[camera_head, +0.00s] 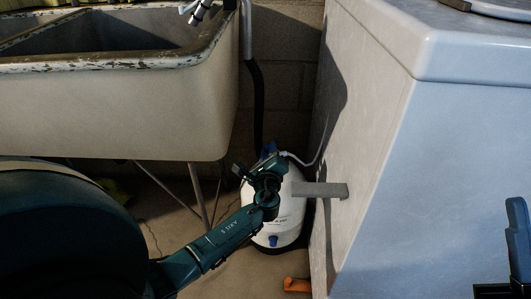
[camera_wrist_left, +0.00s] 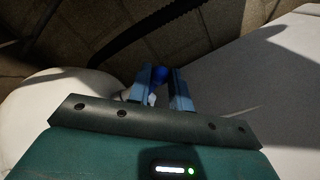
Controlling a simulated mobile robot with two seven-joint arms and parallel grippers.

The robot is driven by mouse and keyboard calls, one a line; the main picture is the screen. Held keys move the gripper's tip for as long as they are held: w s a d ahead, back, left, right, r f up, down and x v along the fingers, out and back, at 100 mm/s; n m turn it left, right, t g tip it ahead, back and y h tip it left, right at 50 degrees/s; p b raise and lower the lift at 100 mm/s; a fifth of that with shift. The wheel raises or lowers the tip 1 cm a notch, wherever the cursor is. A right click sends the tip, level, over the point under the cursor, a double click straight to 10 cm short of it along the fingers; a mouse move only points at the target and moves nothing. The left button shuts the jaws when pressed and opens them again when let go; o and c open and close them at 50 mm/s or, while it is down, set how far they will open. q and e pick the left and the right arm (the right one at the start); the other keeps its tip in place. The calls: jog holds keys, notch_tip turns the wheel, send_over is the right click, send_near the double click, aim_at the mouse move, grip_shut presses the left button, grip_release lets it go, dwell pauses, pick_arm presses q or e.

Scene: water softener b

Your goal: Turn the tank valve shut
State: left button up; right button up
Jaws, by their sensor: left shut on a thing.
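The white tank (camera_head: 285,208) stands on the floor between the sink and the large pale cabinet. Its blue tank valve (camera_head: 269,150) is at the top, mostly hidden by my gripper in the head view. My left gripper (camera_head: 266,166) reaches the tank top from the lower left. In the left wrist view the blue valve (camera_wrist_left: 159,75) sits between the two fingers of my left gripper (camera_wrist_left: 161,84), which is shut on it. A blue part at the right edge of the head view looks like my right gripper (camera_head: 518,240), cut off by the frame.
A worn sink (camera_head: 120,110) on thin legs stands at the left. The pale cabinet (camera_head: 455,150) fills the right, close beside the tank. A grey pipe (camera_head: 322,189) runs between tank and cabinet. A black hose (camera_head: 257,100) hangs behind. An orange object (camera_head: 297,285) lies on the floor.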

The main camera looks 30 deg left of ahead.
pick_arm(q)
jog(key=shift+d, duration=0.1)
jog(key=shift+o, duration=0.2)
jog(key=shift+w+d+r, duration=0.2)
jog(key=shift+w+d, duration=0.25)
jog(key=shift+d, duration=0.25)
jog(key=o, duration=0.8)
jog(key=shift+o, duration=0.2)
jog(key=shift+a, duration=0.1)
